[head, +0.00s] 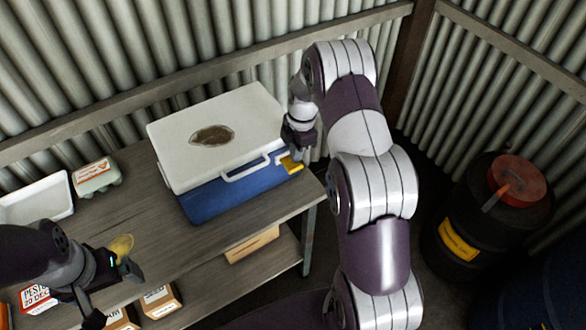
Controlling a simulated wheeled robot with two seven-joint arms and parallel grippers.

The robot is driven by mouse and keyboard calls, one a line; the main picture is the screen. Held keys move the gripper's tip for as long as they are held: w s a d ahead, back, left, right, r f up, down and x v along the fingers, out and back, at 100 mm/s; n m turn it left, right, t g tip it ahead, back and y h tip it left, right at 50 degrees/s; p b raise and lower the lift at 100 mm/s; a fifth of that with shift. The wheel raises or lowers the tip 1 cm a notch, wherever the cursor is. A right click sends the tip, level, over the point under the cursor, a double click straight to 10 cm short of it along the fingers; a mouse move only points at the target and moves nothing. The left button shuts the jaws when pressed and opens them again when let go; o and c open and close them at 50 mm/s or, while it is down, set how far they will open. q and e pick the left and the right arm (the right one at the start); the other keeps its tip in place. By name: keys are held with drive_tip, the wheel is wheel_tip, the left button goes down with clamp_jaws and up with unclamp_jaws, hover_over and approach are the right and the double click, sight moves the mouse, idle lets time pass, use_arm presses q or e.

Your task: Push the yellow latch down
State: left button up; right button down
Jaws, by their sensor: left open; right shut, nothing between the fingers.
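A yellow latch (291,164) sits at the right end of the front of a blue cooler (222,196) with a white lid (175,150). The lid lies closed on the cooler. My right gripper (302,154) points down at the cooler's right end, just above and beside the latch. Its fingers are shut and empty; I cannot tell whether they touch the latch. My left gripper (130,266) is open over the front left of the workbench, away from the cooler.
The cooler stands on a wooden workbench (150,222) against a corrugated wall. An egg carton (97,176) and a white tray (38,200) lie at left. A yellowish object (121,246) is beside my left gripper. A dark barrel (475,225) stands at right.

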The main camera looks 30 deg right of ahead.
drive_tip(key=shift+f, duration=0.55)
drive_tip(key=shift+s+a, duration=0.1)
